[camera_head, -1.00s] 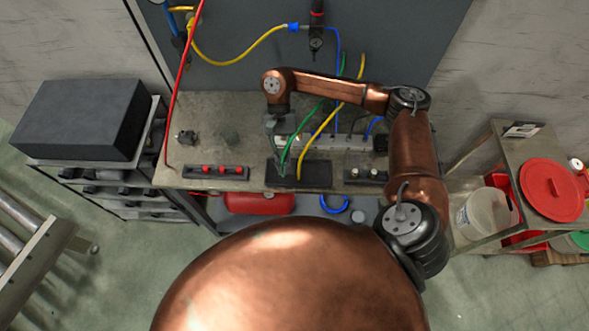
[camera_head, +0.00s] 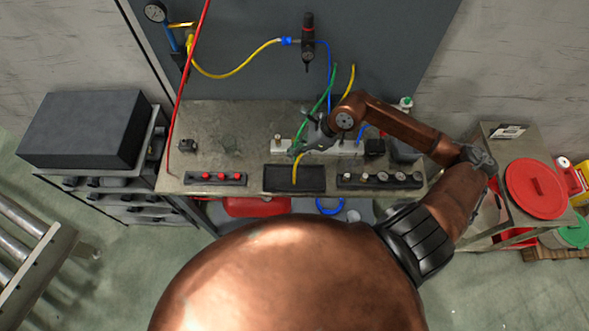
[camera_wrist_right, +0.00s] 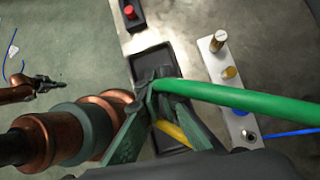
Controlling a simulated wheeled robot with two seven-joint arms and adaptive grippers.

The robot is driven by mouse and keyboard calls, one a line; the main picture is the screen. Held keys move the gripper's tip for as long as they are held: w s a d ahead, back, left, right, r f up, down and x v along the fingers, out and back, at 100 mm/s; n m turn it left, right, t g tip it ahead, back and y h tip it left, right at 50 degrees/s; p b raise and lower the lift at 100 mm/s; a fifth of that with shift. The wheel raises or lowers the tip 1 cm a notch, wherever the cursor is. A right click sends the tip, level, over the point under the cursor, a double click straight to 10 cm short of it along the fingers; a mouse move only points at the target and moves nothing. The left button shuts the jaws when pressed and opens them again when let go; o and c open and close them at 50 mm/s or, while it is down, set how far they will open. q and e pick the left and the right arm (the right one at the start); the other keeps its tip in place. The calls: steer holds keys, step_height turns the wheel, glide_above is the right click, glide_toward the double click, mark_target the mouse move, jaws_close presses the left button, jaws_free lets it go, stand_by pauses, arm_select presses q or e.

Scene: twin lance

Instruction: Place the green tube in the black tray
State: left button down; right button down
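The green tube (camera_head: 323,104) hangs down from above the bench. Its lower end meets my right gripper (camera_head: 295,151). In the right wrist view the fingers (camera_wrist_right: 148,92) close around the end of the green tube (camera_wrist_right: 235,99), and its tip is hidden between them. The black tray (camera_head: 310,180) lies at the front of the bench. In the wrist view the tray (camera_wrist_right: 150,60) is behind and below the fingertips. A small dark gripper, seemingly my left one (camera_wrist_right: 46,84), shows far off at the left of the wrist view; its opening is unclear.
A yellow tube (camera_head: 297,172) has its end in the black tray. A red-button strip (camera_head: 216,178) lies left of the tray, and a strip of round fittings (camera_head: 380,180) lies right. A red tube (camera_head: 186,90) hangs at the left.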

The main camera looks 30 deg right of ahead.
step_height(320, 180, down, 8)
steer(key=shift+r+p, duration=0.15)
steer(key=shift+p, duration=0.45)
steer(key=shift+f, duration=0.25)
steer(key=c, duration=2.6)
jaws_free()
steer(key=shift+f, duration=0.15)
steer(key=shift+o, duration=0.9)
